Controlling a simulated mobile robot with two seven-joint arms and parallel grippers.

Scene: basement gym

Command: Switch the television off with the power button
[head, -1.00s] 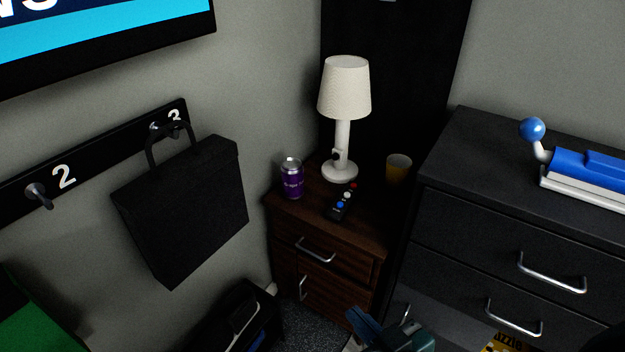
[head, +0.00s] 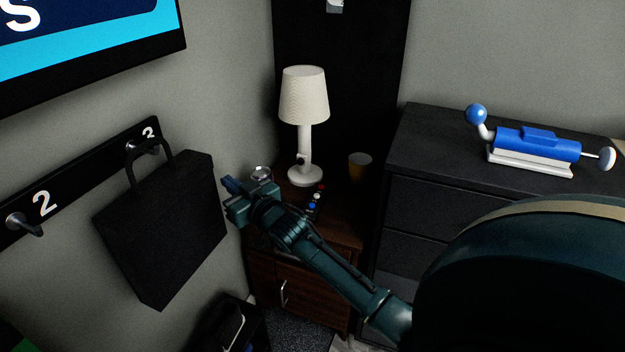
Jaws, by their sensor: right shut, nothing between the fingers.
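The television (head: 90,75) hangs on the left wall at the top left, partly cut off, and its screen is lit. A black remote (head: 314,201) with red, white and blue buttons lies on the dark wooden nightstand (head: 341,222). The red button is at its far end. My right gripper (head: 230,193) is shut and empty, at the nightstand's left side beside the hanging black bag. Its arm crosses in front of the nightstand and hides part of it, close to the remote's near end. My left gripper is not in view.
A can (head: 262,173) is mostly hidden behind my gripper. A black bag (head: 165,235) hangs on the wall hook rail. A dark dresser (head: 425,140) with a blue device stands at right.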

